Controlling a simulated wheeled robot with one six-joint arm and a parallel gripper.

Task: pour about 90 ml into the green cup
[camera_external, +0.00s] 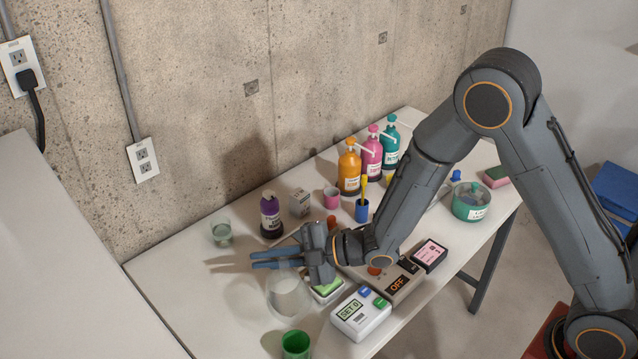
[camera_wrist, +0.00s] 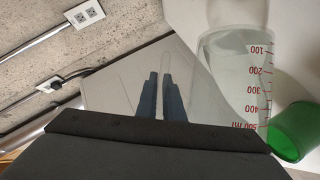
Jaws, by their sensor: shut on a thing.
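My gripper (camera_external: 262,258) is shut and points left over the table. Beside it, on the near side, is a clear glass beaker (camera_external: 288,298). In the wrist view the beaker (camera_wrist: 222,75) stands right of my gripper (camera_wrist: 162,80), with red marks from 100 to 500 ml. A faint thin outline, perhaps its handle, shows at the fingertips. The liquid level in it is hard to make out. The green cup (camera_external: 296,344) stands on the table close to the beaker, at the near edge. It also shows in the wrist view (camera_wrist: 292,130), at the right.
A white scale reading "SET 0" (camera_external: 360,313) and a box marked "OFF" (camera_external: 395,287) lie right of the cup. A purple bottle (camera_external: 270,215), a small glass (camera_external: 222,232) and pump bottles (camera_external: 349,172) stand toward the wall. The table's left end is clear.

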